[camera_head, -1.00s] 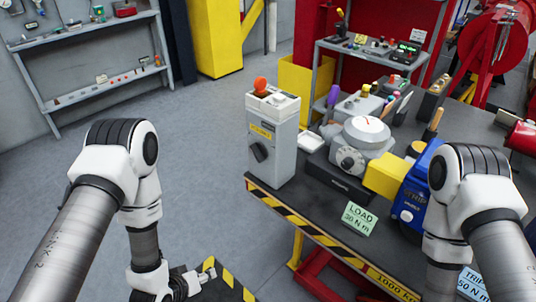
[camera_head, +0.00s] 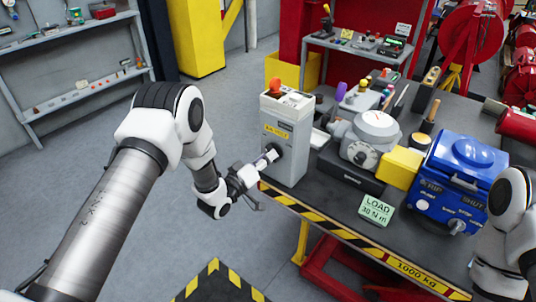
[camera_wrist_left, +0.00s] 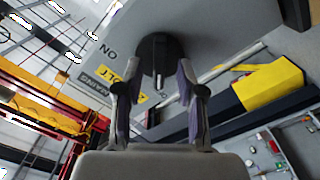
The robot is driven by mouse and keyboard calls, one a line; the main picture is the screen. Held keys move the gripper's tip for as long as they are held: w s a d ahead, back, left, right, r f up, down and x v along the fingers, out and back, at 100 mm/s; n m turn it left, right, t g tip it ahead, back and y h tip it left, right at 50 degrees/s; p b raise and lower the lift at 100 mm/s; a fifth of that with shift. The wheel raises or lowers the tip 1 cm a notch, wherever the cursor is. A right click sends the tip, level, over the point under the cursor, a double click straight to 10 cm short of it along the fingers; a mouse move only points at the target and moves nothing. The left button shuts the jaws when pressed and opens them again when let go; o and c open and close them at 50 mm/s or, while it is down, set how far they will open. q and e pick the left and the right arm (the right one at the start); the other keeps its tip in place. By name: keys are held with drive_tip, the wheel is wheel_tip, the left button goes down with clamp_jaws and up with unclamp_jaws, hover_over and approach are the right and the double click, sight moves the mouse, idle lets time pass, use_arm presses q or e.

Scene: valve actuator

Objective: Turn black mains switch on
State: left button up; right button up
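The black mains switch is a round knob with a raised bar on the front of a grey cabinet (camera_head: 284,165) at the table's left end. In the left wrist view the black switch (camera_wrist_left: 158,56) is straight ahead, with the lettering "ON" beside it. My left gripper (camera_head: 268,157) is at the cabinet front and partly hides the switch in the head view. In the wrist view the left gripper (camera_wrist_left: 160,92) is open, one finger on each side of the knob's bar. I cannot tell whether the fingers touch it. My right gripper is out of view.
An orange-red button (camera_head: 274,87) tops the cabinet. A gauge device (camera_head: 375,125), a yellow block (camera_head: 398,168), a blue actuator (camera_head: 462,170) and a "LOAD 30 N m" card (camera_head: 377,209) stand on the table to the right. Open floor lies left of the table.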

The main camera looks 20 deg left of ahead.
use_arm(q)
drive_tip(key=shift+w+d, duration=0.2)
drive_tip(key=shift+w, duration=0.25)
clamp_jaws()
